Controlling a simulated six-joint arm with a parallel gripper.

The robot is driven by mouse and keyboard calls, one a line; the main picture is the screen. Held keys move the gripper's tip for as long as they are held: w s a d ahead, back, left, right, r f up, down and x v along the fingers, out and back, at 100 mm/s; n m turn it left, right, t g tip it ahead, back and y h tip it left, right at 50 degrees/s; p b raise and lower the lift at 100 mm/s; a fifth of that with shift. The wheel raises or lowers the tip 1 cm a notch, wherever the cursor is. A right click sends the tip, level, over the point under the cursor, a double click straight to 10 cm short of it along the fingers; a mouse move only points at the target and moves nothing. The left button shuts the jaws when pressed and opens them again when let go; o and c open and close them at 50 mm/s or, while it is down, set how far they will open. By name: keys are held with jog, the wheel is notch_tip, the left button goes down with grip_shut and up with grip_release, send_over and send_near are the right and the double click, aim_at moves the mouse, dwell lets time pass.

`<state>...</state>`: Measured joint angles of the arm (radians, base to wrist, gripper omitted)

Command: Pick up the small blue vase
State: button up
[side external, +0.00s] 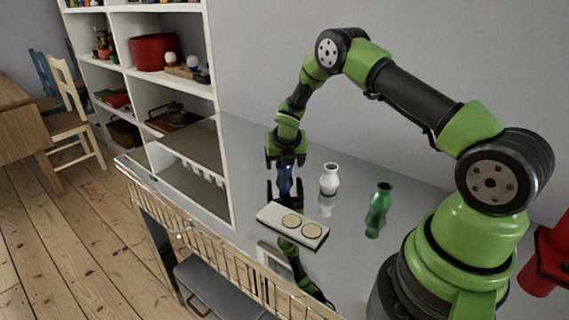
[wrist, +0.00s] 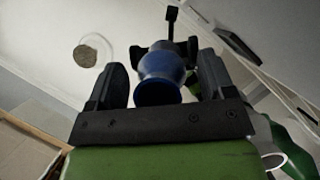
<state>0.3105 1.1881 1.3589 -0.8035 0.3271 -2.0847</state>
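The small blue vase (side external: 285,181) stands on the glossy grey top of a cabinet. My gripper (side external: 286,161) is above it, pointing down, with its fingers around the vase's upper part. In the wrist view the blue vase (wrist: 161,72) sits between the two dark fingers of my gripper (wrist: 163,80). A narrow gap shows on each side of the vase, so the gripper looks open. The vase's base is partly lost among dark reflections in the side view.
A white vase (side external: 329,180) stands close to the right of the blue one. A green vase (side external: 378,209) is farther right. A white box with two round discs (side external: 291,226) lies in front. A white shelf unit (side external: 227,160) stands at the left.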

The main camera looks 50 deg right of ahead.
jog(key=c, duration=0.8)
notch_tip(320, 180, up, 10)
jog(key=shift+r, duration=0.1)
jog(key=shift+c, duration=0.2)
jog(key=shift+s+a+f+m, duration=0.25)
jog(key=shift+a+m, duration=0.15)
jog(key=shift+a, duration=0.1)
jog(key=s+a+f+m+g, duration=0.1)
jog(key=s+a+m+g, duration=0.5)
jog(key=s+a+m, duration=0.6)
jog(key=a+m, duration=0.1)
jog(key=m, duration=0.4)
jog(key=shift+f+g, duration=0.15)
jog(key=shift+g, duration=0.25)
jog(key=shift+s+a, duration=0.1)
